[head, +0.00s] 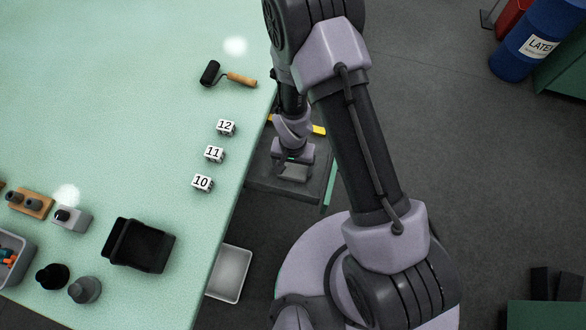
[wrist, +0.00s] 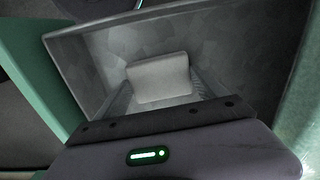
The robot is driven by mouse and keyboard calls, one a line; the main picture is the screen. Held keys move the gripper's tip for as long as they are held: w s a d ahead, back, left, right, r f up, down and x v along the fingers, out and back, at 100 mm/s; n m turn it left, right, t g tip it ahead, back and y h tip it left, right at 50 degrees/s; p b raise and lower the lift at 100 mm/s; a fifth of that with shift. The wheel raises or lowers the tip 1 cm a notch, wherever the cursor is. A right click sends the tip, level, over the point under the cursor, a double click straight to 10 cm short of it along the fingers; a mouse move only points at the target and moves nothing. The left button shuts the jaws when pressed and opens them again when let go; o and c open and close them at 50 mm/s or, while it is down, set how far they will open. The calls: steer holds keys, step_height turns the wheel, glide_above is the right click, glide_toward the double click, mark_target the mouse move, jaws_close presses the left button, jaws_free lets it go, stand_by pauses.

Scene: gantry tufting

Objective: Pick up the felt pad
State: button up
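The felt pad (wrist: 160,78) is a light grey, rounded rectangle inside an open grey drawer (wrist: 90,62). In the head view the pad (head: 293,173) shows just below my gripper (head: 292,160), beside the green table. In the wrist view my gripper (wrist: 162,92) points into the drawer, with its two ribbed fingers apart, one at each side of the pad's near end. It looks open. I cannot tell whether the fingers touch the pad, and its near edge is close to the gripper body.
The drawer walls and a green side panel (wrist: 40,75) stand close around my gripper. The green table (head: 130,90) holds numbered cubes (head: 214,154), a roller (head: 225,76) and a black bin (head: 139,245). A white tray (head: 229,273) lies lower down.

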mark_target(293, 168)
steer(key=c, duration=0.5)
step_height(293, 168, up, 10)
steer(key=p, duration=0.3)
steer(key=shift+p, duration=0.4)
steer(key=shift+c, duration=0.2)
